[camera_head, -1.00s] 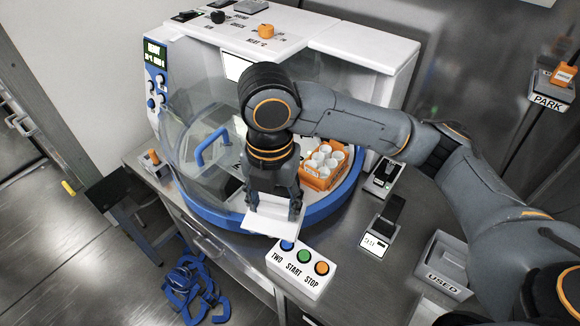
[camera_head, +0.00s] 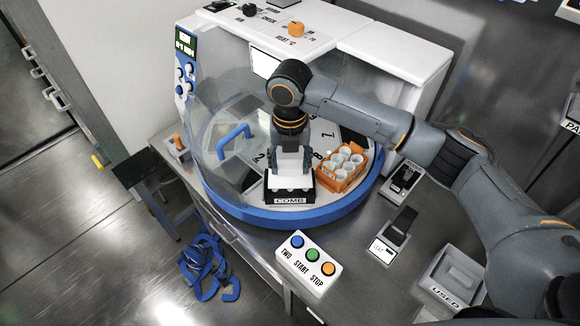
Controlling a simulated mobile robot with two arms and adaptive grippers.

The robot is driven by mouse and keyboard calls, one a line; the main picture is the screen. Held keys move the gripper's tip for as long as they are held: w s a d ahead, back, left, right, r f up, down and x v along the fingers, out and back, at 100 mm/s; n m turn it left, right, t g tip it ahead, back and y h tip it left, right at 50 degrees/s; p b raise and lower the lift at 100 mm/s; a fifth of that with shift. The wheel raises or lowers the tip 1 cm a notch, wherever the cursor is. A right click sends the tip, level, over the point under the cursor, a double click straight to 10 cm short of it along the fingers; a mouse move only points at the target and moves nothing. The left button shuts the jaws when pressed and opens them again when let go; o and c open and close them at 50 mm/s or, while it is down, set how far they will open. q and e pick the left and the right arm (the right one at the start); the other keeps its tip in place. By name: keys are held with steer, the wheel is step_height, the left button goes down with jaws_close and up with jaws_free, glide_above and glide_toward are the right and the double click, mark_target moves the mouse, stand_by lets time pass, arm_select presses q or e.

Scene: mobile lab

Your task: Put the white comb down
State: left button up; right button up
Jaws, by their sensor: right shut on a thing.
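The white comb (camera_head: 291,181) is a pale flat piece between the fingertips of my right gripper (camera_head: 290,170), which points straight down and is shut on it. The comb is at a black holder labelled COMB (camera_head: 290,199), near the front rim of the round turntable (camera_head: 243,178) in the machine. The comb's lower edge is at the holder, but I cannot tell whether it is seated. My left gripper is not in view.
An orange rack of white cups (camera_head: 342,167) stands on the turntable just right of the gripper. A clear cover with a blue handle (camera_head: 233,138) is at the left. A button box (camera_head: 309,262), a black-topped device (camera_head: 394,235) and a USED bin (camera_head: 452,278) are on the counter.

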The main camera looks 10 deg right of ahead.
mark_target(290, 172)
steer(key=shift+w+f, duration=0.55)
steer(key=shift+f, duration=0.05)
steer(key=f+p, duration=0.2)
steer(key=f, duration=0.1)
steer(key=shift+w+d, duration=0.15)
steer(key=shift+w, duration=0.05)
steer(key=shift+f, duration=0.35)
steer(key=shift+f, duration=0.15)
steer(key=o, duration=1.2)
steer(key=shift+c, duration=0.2)
step_height(290, 172, up, 12)
steer(key=b, duration=0.3)
steer(key=shift+r, duration=0.2)
